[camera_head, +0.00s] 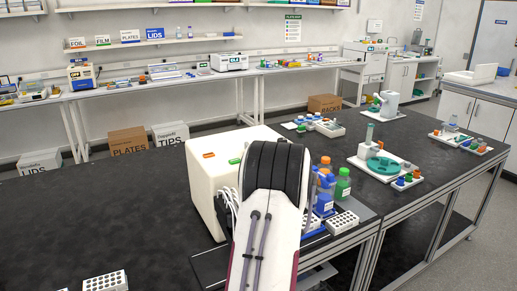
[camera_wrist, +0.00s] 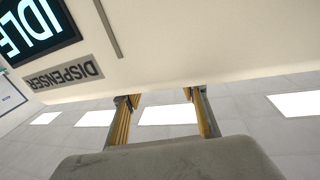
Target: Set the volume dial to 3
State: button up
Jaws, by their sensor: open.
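The cream dispenser (camera_head: 207,180) stands on the black bench in the head view, partly hidden behind my arm. In the wrist view its cream face (camera_wrist: 190,40) fills the top, with a label reading DISPENSER (camera_wrist: 63,75) and a dark screen reading IDLE (camera_wrist: 35,28), both upside down. My gripper (camera_wrist: 162,100) is open, its two yellow-padded fingers apart, with the tips close to the dispenser's edge. I cannot tell whether they touch it. No volume dial shows clearly in either view. My gripper is hidden behind the arm in the head view.
Bottles with orange, blue and green caps (camera_head: 343,184) and a white tube rack (camera_head: 342,222) stand right of my arm. Another white rack (camera_head: 105,282) lies at the front left. A white device with a green disc (camera_head: 382,164) is on the right bench. The left bench is largely clear.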

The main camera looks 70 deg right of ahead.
jog(key=c, duration=1.1)
jog(key=shift+s+d+n+t+y, duration=0.1)
jog(key=shift+n+t+y, duration=0.95)
jog(key=shift+t, duration=0.25)
jog(key=shift+n+t+y, duration=0.55)
jog(key=shift+t+y, duration=0.05)
jog(key=shift+y, duration=0.05)
jog(key=shift+s+d+n+t+y, duration=0.1)
jog(key=shift+n+t+y, duration=0.2)
jog(key=shift+n+y, duration=0.1)
jog(key=shift+d+n+t+y, duration=0.1)
jog(key=shift+n+t+y, duration=0.65)
jog(key=shift+n+y, duration=0.5)
jog(key=shift+d+n+t+y, duration=0.1)
jog(key=shift+n+t+y, duration=0.7)
jog(key=shift+y, duration=0.85)
jog(key=o, duration=1.1)
